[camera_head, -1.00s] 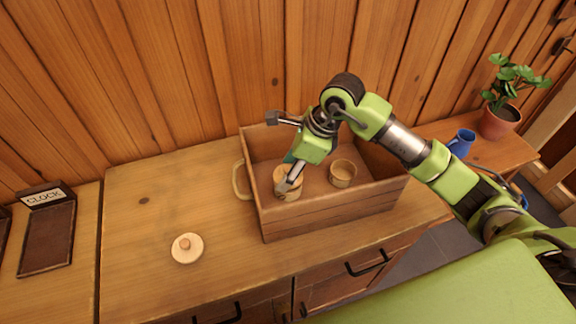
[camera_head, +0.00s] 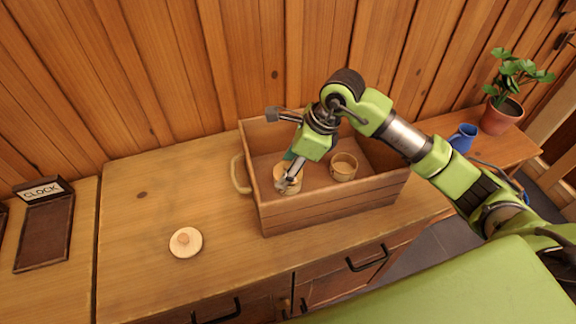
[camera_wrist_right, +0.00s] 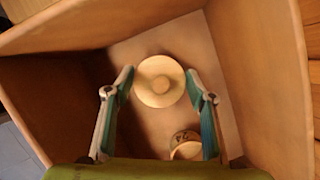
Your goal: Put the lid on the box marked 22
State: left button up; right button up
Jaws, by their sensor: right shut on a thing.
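My right gripper (camera_head: 287,186) reaches down into the wooden crate (camera_head: 335,208), over the round wooden box (camera_head: 283,190) at its left. In the right wrist view its fingers (camera_wrist_right: 160,84) stand either side of a round lid with a knob (camera_wrist_right: 160,92); it is shut on this lid, though the contact is hard to see. The lid hides the box below it. A second round box (camera_head: 344,169), open on top, stands to the right in the crate. In the wrist view a box (camera_wrist_right: 184,150) carries a dark marking that I cannot read surely. Another knobbed lid (camera_head: 186,243) lies on the counter.
The crate's walls rise closely around the gripper; a handle (camera_head: 240,175) is on its left end. A CLOCK holder (camera_head: 45,232) stands at the far left. A blue mug (camera_head: 463,138) and a potted plant (camera_head: 501,115) are at the right.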

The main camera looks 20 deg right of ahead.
jog(key=shift+f, duration=0.15)
dwell(0.5)
jog(key=shift+b, duration=0.4)
jog(key=o, duration=1)
jog(key=shift+c, duration=0.2)
jog(key=o, duration=0.4)
